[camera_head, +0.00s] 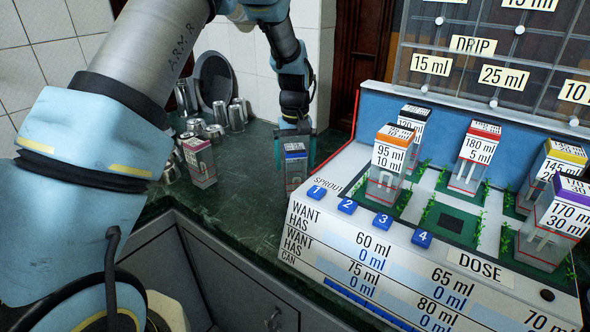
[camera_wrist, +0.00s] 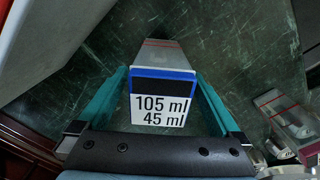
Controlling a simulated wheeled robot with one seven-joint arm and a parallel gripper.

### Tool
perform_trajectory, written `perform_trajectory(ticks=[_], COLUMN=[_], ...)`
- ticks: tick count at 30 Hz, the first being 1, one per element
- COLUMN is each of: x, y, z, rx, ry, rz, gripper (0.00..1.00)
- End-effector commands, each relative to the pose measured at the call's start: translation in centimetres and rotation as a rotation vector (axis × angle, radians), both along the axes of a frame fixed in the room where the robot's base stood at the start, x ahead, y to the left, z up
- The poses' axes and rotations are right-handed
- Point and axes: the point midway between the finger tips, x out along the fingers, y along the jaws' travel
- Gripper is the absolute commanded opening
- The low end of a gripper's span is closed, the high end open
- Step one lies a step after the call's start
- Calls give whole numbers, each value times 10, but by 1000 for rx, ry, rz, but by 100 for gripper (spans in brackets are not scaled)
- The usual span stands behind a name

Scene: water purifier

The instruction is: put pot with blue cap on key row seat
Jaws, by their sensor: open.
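The pot with the blue cap (camera_head: 295,168) stands upright on the dark green counter, left of the white device. It also shows in the wrist view (camera_wrist: 163,88), with a label reading 105 ml and 45 ml. My gripper (camera_head: 296,150) is open, with one teal finger on either side of the pot; contact cannot be told. On the device, a row of blue keys (camera_head: 383,222) numbered 1 to 4 runs along the front. A bare dark green square (camera_head: 450,219) lies behind the keys; the frames do not show which spot is called the key row seat.
A pot with a pinkish-red cap (camera_head: 199,165) stands left on the counter. Metal cups (camera_head: 215,133) are behind it. Orange-capped (camera_head: 386,167), red-capped (camera_head: 471,160) and several other pots stand on the device among low green hedges.

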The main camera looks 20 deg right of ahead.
Motion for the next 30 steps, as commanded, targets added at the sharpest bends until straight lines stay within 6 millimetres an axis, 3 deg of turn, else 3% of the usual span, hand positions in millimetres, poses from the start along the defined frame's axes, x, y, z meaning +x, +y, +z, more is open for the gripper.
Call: perform_trajectory(ticks=[2,27,30], x=[0,0,0], y=[0,0,0], z=[0,1,1], rx=[0,0,0], ry=[0,0,0], rz=[0,0,0], gripper=[100,6,0])
